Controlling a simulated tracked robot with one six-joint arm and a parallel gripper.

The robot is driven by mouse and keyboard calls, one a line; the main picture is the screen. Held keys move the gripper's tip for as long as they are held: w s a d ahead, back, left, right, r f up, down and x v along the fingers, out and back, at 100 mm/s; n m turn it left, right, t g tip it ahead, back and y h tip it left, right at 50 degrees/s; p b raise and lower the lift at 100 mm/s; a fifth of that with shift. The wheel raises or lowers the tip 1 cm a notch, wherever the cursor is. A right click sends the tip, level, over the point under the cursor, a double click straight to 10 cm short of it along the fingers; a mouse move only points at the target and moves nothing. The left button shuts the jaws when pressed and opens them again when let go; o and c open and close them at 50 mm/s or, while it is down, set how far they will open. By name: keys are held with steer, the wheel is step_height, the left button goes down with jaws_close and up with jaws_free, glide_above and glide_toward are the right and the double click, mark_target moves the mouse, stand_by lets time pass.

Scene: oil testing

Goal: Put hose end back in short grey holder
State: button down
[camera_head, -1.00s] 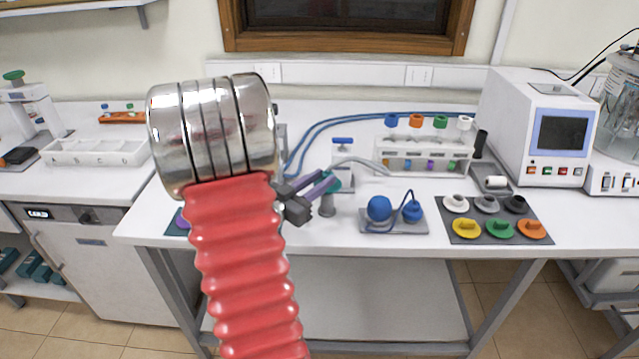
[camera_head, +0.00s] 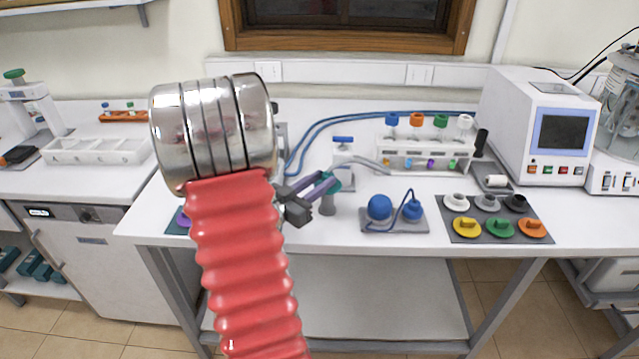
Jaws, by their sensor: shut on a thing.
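The grey hose (camera_head: 372,163) runs from there to the right toward the white rack.
A blue-handled stand (camera_head: 343,150) is close behind the gripper. A white tube rack (camera_head: 425,155) with coloured caps is at the back. Blue bulbs on a grey plate (camera_head: 395,227) are right of the holder.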

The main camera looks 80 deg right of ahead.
steer(key=shift+f, duration=0.15)
steer(key=c, duration=1.7)
jaws_free()
steer(key=shift+w+a, duration=0.1)
steer(key=shift+v, duration=5.4)
steer(key=shift+w, duration=0.15)
